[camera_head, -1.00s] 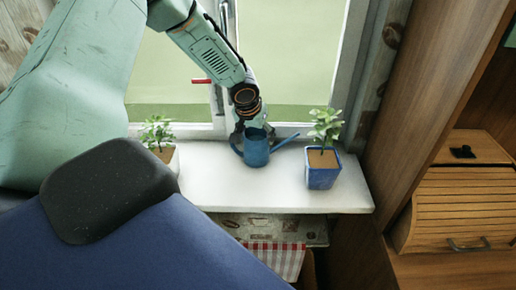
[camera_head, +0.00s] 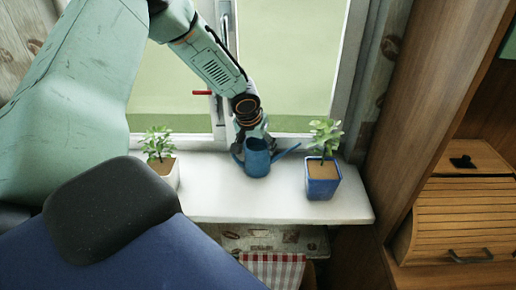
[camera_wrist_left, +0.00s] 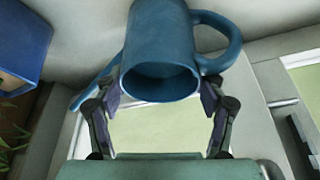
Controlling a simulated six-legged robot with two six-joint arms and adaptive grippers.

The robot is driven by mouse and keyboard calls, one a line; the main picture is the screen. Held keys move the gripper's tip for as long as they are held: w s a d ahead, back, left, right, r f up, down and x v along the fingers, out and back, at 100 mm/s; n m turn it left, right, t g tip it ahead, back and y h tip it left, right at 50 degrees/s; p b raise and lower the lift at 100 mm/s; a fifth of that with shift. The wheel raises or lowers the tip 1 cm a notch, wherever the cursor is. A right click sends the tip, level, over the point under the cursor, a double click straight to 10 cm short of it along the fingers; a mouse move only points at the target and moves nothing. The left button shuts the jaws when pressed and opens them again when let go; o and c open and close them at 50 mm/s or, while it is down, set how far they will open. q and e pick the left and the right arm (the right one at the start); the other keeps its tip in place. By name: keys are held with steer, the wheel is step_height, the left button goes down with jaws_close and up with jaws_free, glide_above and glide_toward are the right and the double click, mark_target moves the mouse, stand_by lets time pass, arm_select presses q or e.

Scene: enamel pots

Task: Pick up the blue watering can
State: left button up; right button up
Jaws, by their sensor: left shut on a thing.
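The blue watering can (camera_head: 257,160) is at the windowsill between two potted plants, its spout pointing right and its handle on the left. My right gripper is not in view.
A white sill (camera_head: 240,205) carries a plant in a blue pot (camera_head: 322,182) on the right and a plant in a white pot (camera_head: 163,168) on the left. The window (camera_head: 290,60) is behind. A wooden roll-top box (camera_head: 460,215) stands at the right.

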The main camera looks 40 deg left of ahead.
arm_select(q)
steer(key=shift+a+r, duration=0.1)
steer(key=shift+r, duration=0.05)
steer(key=shift+r, duration=0.2)
step_height(320, 180, up, 9)
stand_by(0.7)
